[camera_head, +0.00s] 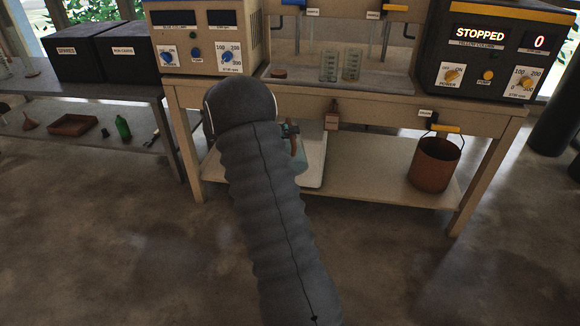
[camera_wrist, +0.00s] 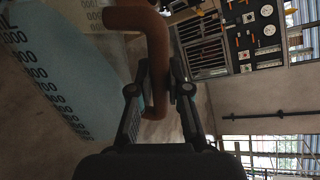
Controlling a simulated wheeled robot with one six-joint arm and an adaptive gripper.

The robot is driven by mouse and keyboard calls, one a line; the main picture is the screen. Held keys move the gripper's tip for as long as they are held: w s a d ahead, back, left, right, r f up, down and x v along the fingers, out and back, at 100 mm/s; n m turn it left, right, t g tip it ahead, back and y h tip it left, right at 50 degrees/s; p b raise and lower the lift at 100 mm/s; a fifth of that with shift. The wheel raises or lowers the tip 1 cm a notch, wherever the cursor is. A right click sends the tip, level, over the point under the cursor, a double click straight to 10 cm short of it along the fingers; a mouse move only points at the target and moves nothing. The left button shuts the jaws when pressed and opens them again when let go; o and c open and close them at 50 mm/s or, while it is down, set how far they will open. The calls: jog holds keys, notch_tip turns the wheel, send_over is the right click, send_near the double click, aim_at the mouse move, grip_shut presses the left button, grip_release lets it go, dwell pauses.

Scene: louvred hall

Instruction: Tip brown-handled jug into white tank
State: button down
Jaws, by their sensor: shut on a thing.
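The jug (camera_wrist: 45,75) is pale blue, see-through and marked with graduations; it fills the left of the wrist view and looks tilted there. Its brown handle (camera_wrist: 150,50) is between the fingers of my gripper (camera_wrist: 162,85), which is shut on it. In the head view, the jug (camera_head: 302,163) shows partly behind my arm, in front of the bench's lower part. My gripper (camera_head: 290,130) is mostly hidden there. A white, shallow-looking tank (camera_head: 317,172) lies behind and below the jug, partly hidden by my arm. I cannot tell what is in the jug.
The wooden bench (camera_head: 390,100) carries control boxes and two small glass vessels (camera_head: 340,66). A brown bucket (camera_head: 435,163) stands at the lower shelf's right. A side table at left holds black boxes (camera_head: 90,50), with a green bottle (camera_head: 123,127) beneath. The front floor is clear.

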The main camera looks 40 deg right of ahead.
aim_at(287, 120)
jog(key=shift+r, duration=0.1)
jog(key=shift+w+d+r+n, duration=0.2)
jog(key=shift+w+r+n, duration=0.2)
jog(key=shift+w+r, duration=0.1)
dwell(0.5)
jog(key=shift+w+d+r+n+g+y, duration=0.3)
jog(key=shift+w+r+n+g, duration=0.1)
jog(key=shift+w+r, duration=0.1)
dwell(0.4)
jog(key=shift+w+d+r+n, duration=0.3)
jog(key=shift+w+r+n, duration=0.15)
jog(key=shift+w, duration=0.2)
jog(key=shift+r, duration=0.1)
